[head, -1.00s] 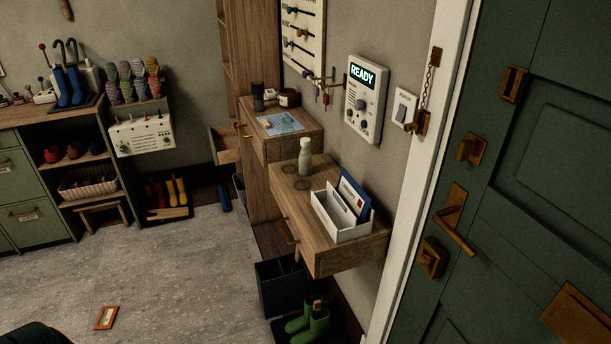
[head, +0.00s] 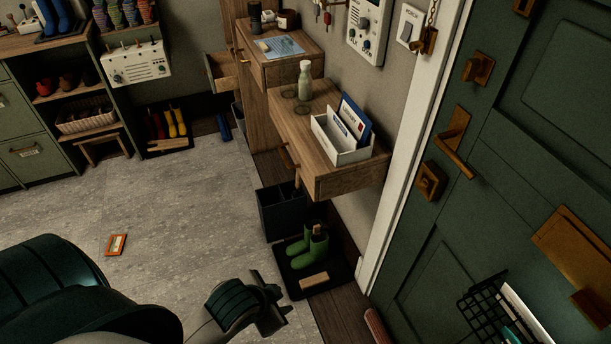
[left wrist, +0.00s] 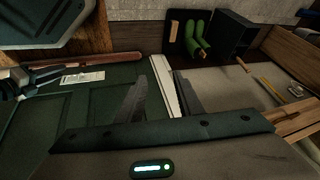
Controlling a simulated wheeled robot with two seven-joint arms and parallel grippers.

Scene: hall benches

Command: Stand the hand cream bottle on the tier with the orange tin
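A pale green bottle with a light cap (head: 305,81) stands upright on the wooden wall shelf (head: 285,125); I cannot tell whether it is the hand cream bottle. I cannot make out a clearly orange tin. A dark brown jar (head: 288,20) and a dark cylinder (head: 255,17) stand on the wooden unit behind it (head: 285,72). My left gripper (head: 272,298) is low over the floor, well in front of and below the shelf. The left wrist view shows its two fingers (left wrist: 160,98) apart with nothing between them.
A white letter holder (head: 342,150) takes up the shelf's near end. Below are a dark bin (head: 282,212) and green boots (head: 311,248) on a tray. The green door (head: 470,210) closes off the right. An orange-framed item (head: 115,245) lies on otherwise open floor.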

